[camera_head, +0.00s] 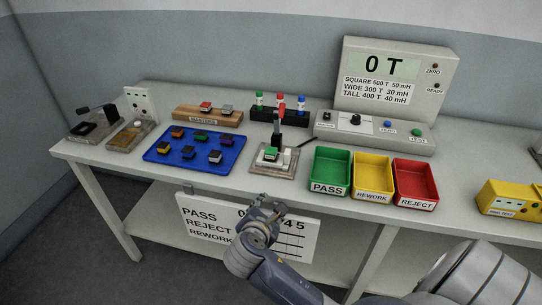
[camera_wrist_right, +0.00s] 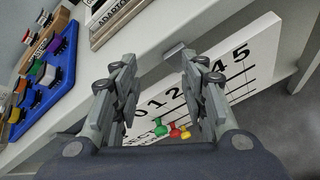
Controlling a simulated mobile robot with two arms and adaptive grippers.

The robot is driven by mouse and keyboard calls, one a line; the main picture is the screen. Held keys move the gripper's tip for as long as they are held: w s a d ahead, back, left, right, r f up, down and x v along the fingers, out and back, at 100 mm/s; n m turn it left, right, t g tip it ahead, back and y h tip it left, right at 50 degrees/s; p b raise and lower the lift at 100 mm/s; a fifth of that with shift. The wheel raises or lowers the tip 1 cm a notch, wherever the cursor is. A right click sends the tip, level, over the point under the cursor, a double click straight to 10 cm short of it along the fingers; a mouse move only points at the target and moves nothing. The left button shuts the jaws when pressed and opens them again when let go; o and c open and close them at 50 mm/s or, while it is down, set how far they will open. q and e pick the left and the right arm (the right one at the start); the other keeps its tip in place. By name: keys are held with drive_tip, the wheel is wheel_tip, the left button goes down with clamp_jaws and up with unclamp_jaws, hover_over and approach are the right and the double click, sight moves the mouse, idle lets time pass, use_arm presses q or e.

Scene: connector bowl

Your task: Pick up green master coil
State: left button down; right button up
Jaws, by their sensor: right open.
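My right gripper (camera_head: 267,211) is in front of the table edge, below and apart from the fixture. In the right wrist view it (camera_wrist_right: 158,62) is open, with nothing between its fingers. My left gripper is not in view.
A blue tray (camera_head: 158,154) holds several coloured blocks. Green (camera_head: 327,184), yellow (camera_head: 371,190) and red (camera_head: 414,198) bins stand right of the fixture. A rack of markers (camera_head: 265,116) stands behind it. A tally board (camera_head: 202,220) hangs below the table edge, close to my right gripper.

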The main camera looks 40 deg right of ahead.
sight(270, 152)
drive_tip(key=w+d+r+n+t+h, duration=0.1)
drive_tip(key=w+r+n+t+h, duration=0.15)
drive_tip(key=w+r+n, duration=0.45)
drive_tip(key=shift+m+g+h, duration=0.25)
drive_tip(key=shift+m+h, duration=0.05)
drive_tip(key=shift+h, duration=0.15)
drive_tip(key=x, duration=0.7)
drive_tip(key=d+r+x, duration=0.1)
drive_tip(key=x, duration=0.2)
drive_tip(key=shift+s+d+p, duration=0.1)
drive_tip(key=shift+s+p, duration=0.15)
drive_tip(key=shift+p, duration=0.1)
drive_tip(key=c, duration=0.8)
